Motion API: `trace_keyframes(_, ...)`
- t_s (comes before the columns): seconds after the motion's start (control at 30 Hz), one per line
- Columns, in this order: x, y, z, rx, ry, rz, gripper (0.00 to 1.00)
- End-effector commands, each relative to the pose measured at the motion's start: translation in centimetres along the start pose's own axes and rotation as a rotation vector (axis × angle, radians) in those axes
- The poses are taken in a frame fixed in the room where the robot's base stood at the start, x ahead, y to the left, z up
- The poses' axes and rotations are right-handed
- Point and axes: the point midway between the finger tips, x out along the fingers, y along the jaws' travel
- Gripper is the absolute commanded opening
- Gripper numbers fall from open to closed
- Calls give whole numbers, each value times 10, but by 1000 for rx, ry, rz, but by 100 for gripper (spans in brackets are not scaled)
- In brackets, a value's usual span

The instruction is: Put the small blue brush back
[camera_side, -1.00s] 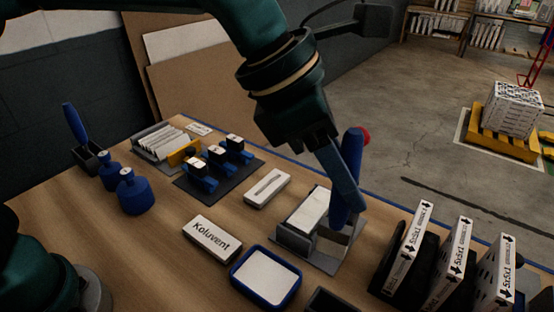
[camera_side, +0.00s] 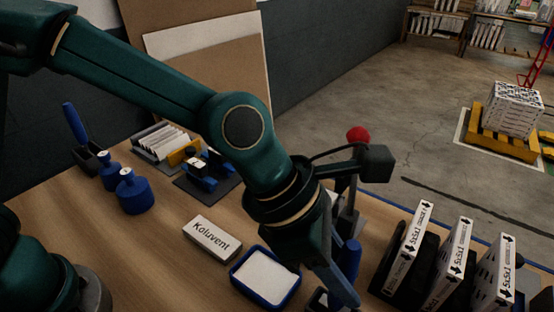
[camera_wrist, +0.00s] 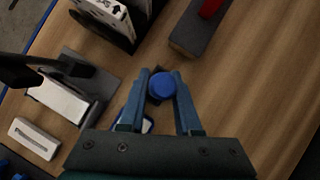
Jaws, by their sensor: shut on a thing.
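The small blue brush (camera_side: 350,258) is upright in my gripper (camera_side: 347,290), near the front edge of the table in the side view. In the wrist view my gripper (camera_wrist: 160,88) is shut on its handle, and I see the round blue end of the brush (camera_wrist: 162,85) between the fingertips. A small dark holder (camera_side: 317,299) shows partly at the bottom of the side view, right by the fingers. The brush's lower end is hidden, so I cannot tell whether it is inside the holder.
A blue tray with a white inside (camera_side: 265,278) is close left of my gripper. The Koluvent box (camera_side: 212,238) lies behind it. Upright boxed filters (camera_side: 409,248) stand in dark racks to the right. Another blue-handled brush (camera_side: 74,122) and blue bottles (camera_side: 134,192) are at the far left.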

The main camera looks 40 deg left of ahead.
Motion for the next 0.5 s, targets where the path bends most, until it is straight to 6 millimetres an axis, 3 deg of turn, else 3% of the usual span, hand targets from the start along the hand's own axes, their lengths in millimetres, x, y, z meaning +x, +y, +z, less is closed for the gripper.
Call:
trace_keyframes(0.3,2,0,-1,-1,0,-2,0)
trace_keyframes(0.33,2,0,-1,-1,-1,-1,40)
trace_keyframes(0.4,2,0,-1,0,-2,-1,62)
trace_keyframes(0.5,2,0,-1,0,-2,-1,62)
